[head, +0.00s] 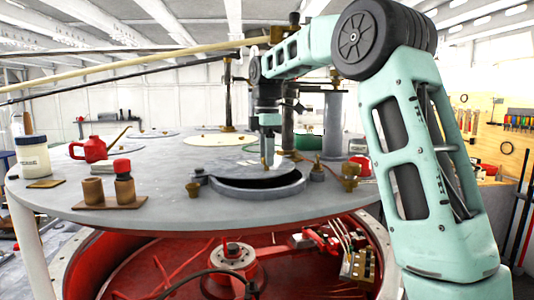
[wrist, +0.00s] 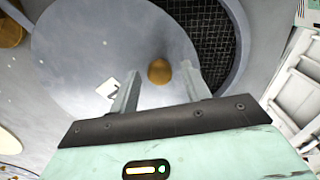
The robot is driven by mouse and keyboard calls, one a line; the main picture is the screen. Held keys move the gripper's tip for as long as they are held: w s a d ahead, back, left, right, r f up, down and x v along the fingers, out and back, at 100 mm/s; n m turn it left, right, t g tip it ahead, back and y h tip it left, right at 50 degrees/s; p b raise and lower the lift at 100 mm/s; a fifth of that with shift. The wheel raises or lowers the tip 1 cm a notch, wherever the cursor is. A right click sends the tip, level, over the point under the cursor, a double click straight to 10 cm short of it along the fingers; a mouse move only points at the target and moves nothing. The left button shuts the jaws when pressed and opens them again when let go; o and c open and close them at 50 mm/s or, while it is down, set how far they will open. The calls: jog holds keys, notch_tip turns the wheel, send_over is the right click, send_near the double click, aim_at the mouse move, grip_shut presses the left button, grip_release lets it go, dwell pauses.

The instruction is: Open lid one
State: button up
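A round grey lid (head: 235,166) with a small brass knob lies off-centre over a ringed hatch (head: 258,189) in the deck top. In the head view, a dark gap shows along the hatch's near side. In the wrist view the lid (wrist: 90,45) fills the middle, and a dark mesh-lined opening (wrist: 195,35) is uncovered beside it. My gripper (head: 267,160) points down over the lid. Its fingers (wrist: 159,70) are apart, with the knob (wrist: 160,72) seen between them and clear space on both sides. A small white patch (wrist: 107,88) shows beside one finger.
Brown pots on a board (head: 108,203), a white jar (head: 32,157) and a red oil can (head: 90,149) are at left. Posts rise behind the lid.

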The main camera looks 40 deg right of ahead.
notch_tip(320, 180, up, 17)
jog(key=p, duration=0.2)
jog(key=shift+r, duration=0.2)
dwell(0.5)
